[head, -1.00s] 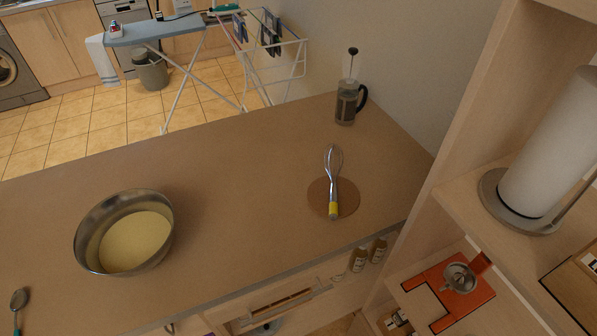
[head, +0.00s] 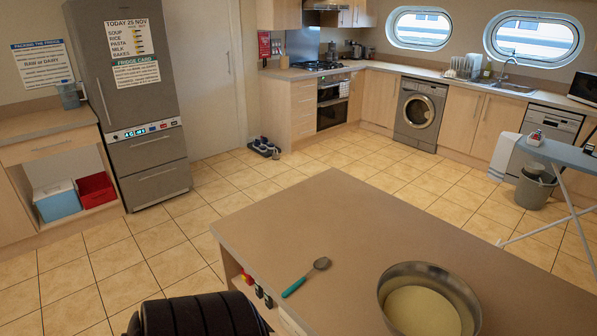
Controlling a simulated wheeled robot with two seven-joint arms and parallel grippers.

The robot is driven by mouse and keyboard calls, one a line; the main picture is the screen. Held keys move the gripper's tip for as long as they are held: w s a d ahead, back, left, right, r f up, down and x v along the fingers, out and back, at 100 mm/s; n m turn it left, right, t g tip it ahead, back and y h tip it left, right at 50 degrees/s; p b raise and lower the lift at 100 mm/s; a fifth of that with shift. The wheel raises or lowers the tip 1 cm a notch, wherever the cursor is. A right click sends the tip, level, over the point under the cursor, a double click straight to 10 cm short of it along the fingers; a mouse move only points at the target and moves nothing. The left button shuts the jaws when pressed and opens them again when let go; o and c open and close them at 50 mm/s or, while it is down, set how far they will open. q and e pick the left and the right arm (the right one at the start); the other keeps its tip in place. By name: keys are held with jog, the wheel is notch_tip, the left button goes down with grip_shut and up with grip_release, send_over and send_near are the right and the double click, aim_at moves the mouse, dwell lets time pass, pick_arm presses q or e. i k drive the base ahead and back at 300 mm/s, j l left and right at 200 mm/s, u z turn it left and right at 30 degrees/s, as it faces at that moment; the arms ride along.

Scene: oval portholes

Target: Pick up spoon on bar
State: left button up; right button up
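The spoon (head: 307,276) lies on the bar top (head: 335,215) near its left end, close to the front edge. It has a teal handle pointing to the lower left and a grey metal bowl at the upper right. It lies to the left of a metal mixing bowl (head: 428,273) with a pale yellow content. A dark ribbed thing at the bottom edge, left of the bar, may be part of my own arm. Neither of my grippers shows in the view.
Tiled floor (head: 180,265) is open left of and behind the bar. A grey fridge (head: 135,100) stands at the left. An ironing board (head: 560,152) with a grey bin (head: 535,187) under it stands at the right. Bar top behind the spoon is clear.

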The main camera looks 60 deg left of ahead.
aim_at(321, 263)
jog(key=u, duration=1.9)
